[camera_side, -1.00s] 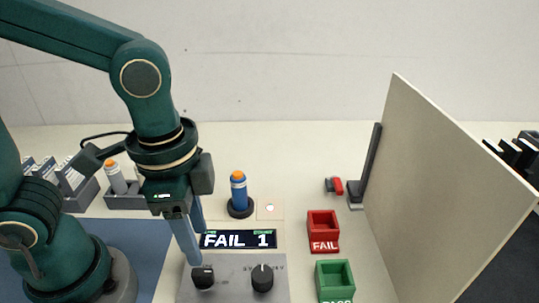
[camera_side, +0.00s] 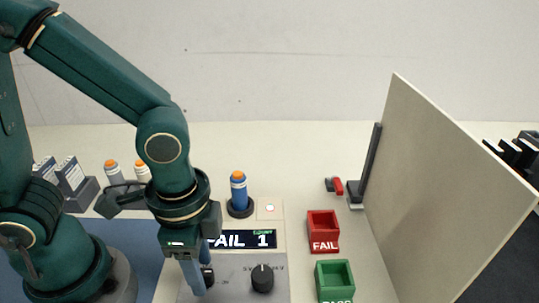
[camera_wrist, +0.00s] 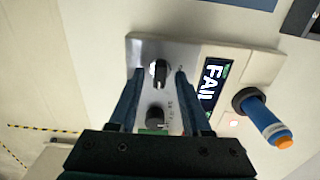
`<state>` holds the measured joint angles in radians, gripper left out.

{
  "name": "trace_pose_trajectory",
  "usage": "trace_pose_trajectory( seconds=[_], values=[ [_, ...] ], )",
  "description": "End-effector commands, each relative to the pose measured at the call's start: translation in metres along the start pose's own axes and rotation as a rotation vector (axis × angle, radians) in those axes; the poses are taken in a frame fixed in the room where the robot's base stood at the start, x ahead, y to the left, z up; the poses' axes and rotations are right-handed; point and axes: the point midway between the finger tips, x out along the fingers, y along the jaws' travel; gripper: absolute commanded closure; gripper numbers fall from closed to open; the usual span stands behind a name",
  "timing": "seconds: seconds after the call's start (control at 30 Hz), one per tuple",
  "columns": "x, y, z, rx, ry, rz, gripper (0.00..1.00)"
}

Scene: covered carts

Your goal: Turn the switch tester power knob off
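The switch tester (camera_side: 234,291) is a grey panel at the bottom of the side view, with a display (camera_side: 250,240) reading "FAIL 1". It has two black knobs, one left (camera_side: 208,274) and one right (camera_side: 262,279). In the wrist view the left knob (camera_wrist: 160,72) shows a white pointer line, and the right knob (camera_wrist: 156,119) sits nearer the gripper body. Which is the power knob I cannot read. My gripper (camera_wrist: 159,76) is open, pointing down, with one finger on each side of the left knob and gaps visible. The fingers partly hide that knob in the side view.
A blue cylinder with orange top (camera_side: 238,190) stands in a black socket behind the display. A red FAIL bin (camera_side: 322,228) and a green bin (camera_side: 335,279) stand right. A tall beige panel (camera_side: 440,190) stands further right. Bins with orange-topped parts are at back left.

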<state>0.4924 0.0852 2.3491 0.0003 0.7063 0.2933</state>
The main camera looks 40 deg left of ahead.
Motion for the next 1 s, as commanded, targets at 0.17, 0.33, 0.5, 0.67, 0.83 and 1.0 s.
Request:
trace_pose_trajectory(
  seconds=[0.17, 0.33, 0.5, 0.67, 0.83, 1.0],
  values=[
    [-0.0003, -0.0001, -0.0001, 0.0, 0.001, 0.0, 1.0],
    [-0.0004, -0.0001, -0.0002, -0.003, 0.001, -0.001, 1.0],
    [-0.0004, -0.0002, -0.0002, -0.035, 0.001, -0.001, 1.0],
    [-0.0003, -0.0001, -0.0001, -0.112, 0.0, 0.0, 1.0],
    [-0.0003, -0.0001, -0.0001, -0.244, -0.001, 0.0, 1.0],
    [-0.0002, 0.0, 0.0, -0.404, -0.001, 0.0, 1.0]
  ],
)
